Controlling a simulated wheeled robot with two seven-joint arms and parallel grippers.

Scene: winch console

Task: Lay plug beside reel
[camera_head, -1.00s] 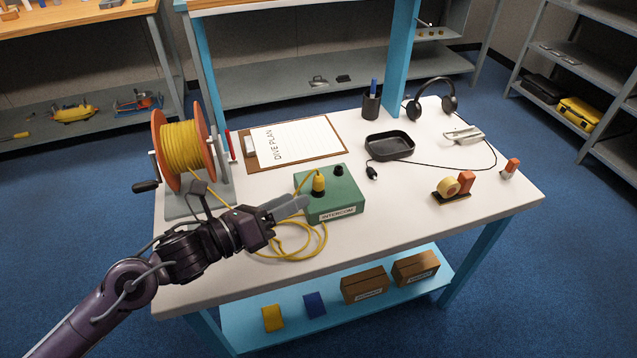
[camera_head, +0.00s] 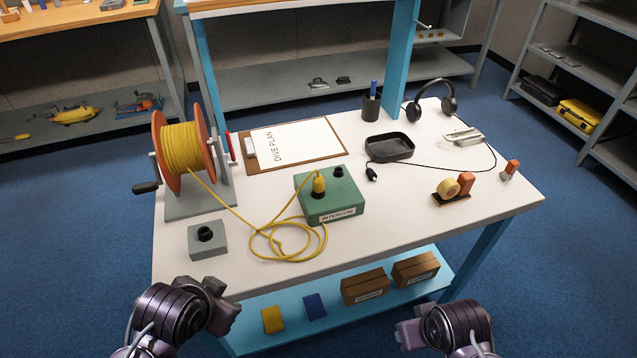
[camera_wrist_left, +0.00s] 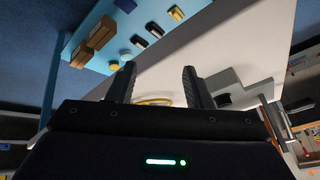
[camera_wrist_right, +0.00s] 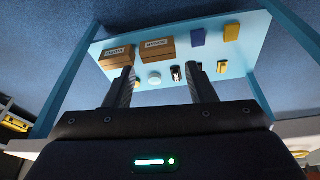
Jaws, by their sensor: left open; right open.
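The yellow plug (camera_head: 319,184) stands upright in the left socket of the green intercom box (camera_head: 345,197). Its yellow cable (camera_head: 268,243) lies in loose loops on the table and runs back to the reel (camera_head: 182,147). The reel has orange flanges, yellow cable and a black crank, and stands on a grey base at the table's left. My left gripper shows in the left wrist view (camera_wrist_left: 157,82), open and empty, off the table's front left. My right gripper shows in the right wrist view (camera_wrist_right: 161,78), open and empty, off the front edge. The head view does not show their fingertips clearly.
A grey block with a black socket (camera_head: 208,240) sits in front of the reel. Front-centre table surface is bare.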

